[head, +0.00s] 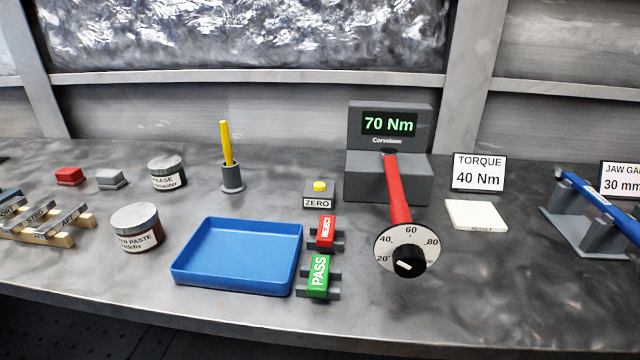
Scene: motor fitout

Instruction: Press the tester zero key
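The zero key is a round yellow button (319,186) on a small grey box labelled ZERO (317,203). It stands on the bench just left of the tester. The tester (362,151) is a grey unit whose screen (389,123) reads 70 Nm in green. A red torque wrench (398,190) runs from the tester toward the front and ends in a round dial (408,250) with a black knob. My gripper is not in view.
A blue tray (236,283), a red REJECT stamp (326,232) and a green PASS stamp (318,276) lie in front of the key. A yellow marker (226,143) stands upright in a holder to the left. A TORQUE 40 Nm sign (478,172) stands at right. Bench around the key's left is clear.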

